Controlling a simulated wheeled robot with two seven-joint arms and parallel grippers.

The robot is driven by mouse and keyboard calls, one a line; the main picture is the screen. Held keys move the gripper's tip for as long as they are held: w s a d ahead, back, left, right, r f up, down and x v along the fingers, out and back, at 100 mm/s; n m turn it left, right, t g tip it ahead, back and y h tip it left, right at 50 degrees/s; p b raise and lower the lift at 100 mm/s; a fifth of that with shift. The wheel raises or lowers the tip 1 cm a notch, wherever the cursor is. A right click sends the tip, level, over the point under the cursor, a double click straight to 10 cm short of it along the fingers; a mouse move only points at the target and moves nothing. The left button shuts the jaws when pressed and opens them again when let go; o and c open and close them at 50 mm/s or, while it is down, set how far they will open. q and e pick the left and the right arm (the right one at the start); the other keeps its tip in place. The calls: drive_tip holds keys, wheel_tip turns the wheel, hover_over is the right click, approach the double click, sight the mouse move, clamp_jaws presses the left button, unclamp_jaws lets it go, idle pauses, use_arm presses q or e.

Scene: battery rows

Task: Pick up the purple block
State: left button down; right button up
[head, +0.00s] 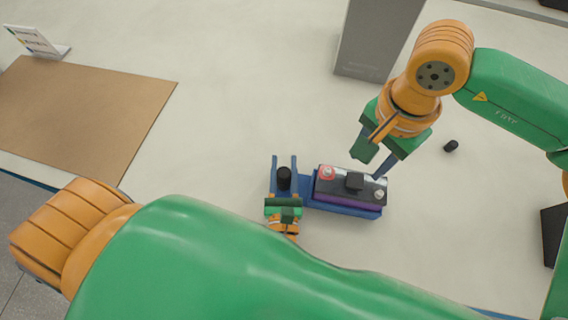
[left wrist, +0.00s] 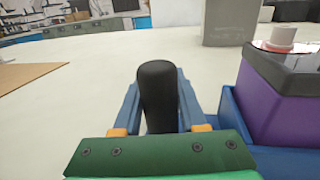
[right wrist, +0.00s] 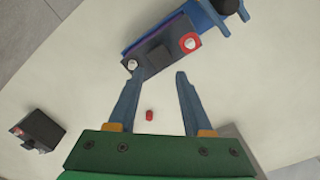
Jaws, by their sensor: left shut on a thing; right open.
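The purple block (head: 346,200) has a dark top with a black cap in the middle, a red-and-white terminal and a pale terminal. It sits in a blue tray (head: 307,197); its purple side also shows in the left wrist view (left wrist: 282,115), its top in the right wrist view (right wrist: 180,62). My left gripper (head: 284,165) is shut on a black upright post (head: 284,180) at the tray's left end. That post fills the middle of the left wrist view (left wrist: 158,90). My right gripper (head: 372,172) is open and empty by the block's far side; its spread fingers show in its wrist view (right wrist: 160,75).
A small black cylinder (head: 451,146) lies to the right. A small red object (right wrist: 149,115) shows between my right fingers. A grey box (head: 376,40) stands at the back, a brown mat (head: 80,110) lies left, and a dark box (head: 554,235) is at the right edge.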

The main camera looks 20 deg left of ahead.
sight(356, 180)
idle(0.3)
drive_tip(key=o, duration=0.8)
drive_tip(key=m, duration=0.3)
drive_tip(key=shift+s+d+r+m+y, duration=0.2)
drive_tip(key=shift+m+y, duration=0.1)
drive_tip(key=shift+m, duration=0.1)
drive_tip(key=m, duration=0.2)
drive_tip(key=shift+d+r+m, duration=0.1)
drive_tip(key=shift+d+m, duration=0.15)
drive_tip(key=shift+m, duration=0.05)
drive_tip(key=f+m, duration=0.1)
drive_tip(key=f, duration=0.2)
drive_tip(key=f+m, duration=0.2)
drive_tip(key=f, duration=0.2)
drive_tip(key=a+f+m, duration=0.1)
drive_tip(key=f, duration=0.3)
drive_tip(key=shift+w+f+y, duration=0.15)
drive_tip(key=shift+f+y, duration=0.1)
drive_tip(key=shift+y, duration=0.15)
